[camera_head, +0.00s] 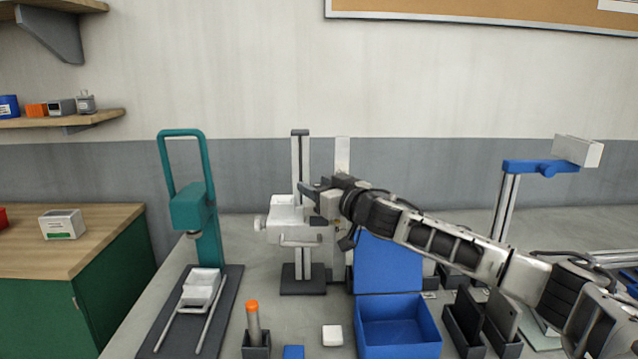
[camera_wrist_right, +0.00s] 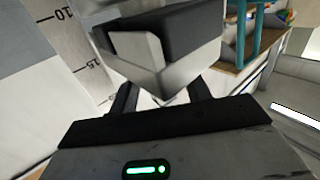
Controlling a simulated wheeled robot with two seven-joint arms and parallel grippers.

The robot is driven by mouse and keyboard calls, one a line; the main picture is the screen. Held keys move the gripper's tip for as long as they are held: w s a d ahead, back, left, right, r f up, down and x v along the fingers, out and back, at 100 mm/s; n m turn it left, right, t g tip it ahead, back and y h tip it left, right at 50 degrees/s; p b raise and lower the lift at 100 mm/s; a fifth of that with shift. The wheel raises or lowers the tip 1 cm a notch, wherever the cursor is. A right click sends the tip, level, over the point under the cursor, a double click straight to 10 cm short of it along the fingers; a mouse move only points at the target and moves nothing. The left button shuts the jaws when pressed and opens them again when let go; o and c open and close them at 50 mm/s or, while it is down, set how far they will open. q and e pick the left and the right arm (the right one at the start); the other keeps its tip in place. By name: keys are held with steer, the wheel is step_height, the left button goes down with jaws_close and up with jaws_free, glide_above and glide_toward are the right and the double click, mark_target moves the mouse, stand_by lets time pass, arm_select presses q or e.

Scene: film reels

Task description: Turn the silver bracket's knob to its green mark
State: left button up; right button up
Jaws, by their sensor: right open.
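The silver bracket (camera_head: 284,213) sits on an upright metal column on a dark base, in the middle of the head view. A small pale round part, which looks like its knob (camera_head: 259,223), sticks out on its left side. I cannot make out a green mark. My right gripper (camera_head: 308,192) reaches in from the right and is beside the bracket's upper right, in front of the column; whether it touches cannot be told. In the right wrist view the open fingers (camera_wrist_right: 163,98) are partly hidden by a pale block with a dark top (camera_wrist_right: 160,50). My left gripper is not in view.
A teal press-like stand (camera_head: 190,205) is to the left, and a blue-topped stand (camera_head: 540,167) to the right. An open blue box (camera_head: 400,348), an orange-capped cylinder in a holder (camera_head: 253,325) and a small white block (camera_head: 332,335) are in front. A ruled scale (camera_wrist_right: 75,50) shows in the wrist view.

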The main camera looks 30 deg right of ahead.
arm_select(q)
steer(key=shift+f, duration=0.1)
arm_select(e)
steer(key=c, duration=1)
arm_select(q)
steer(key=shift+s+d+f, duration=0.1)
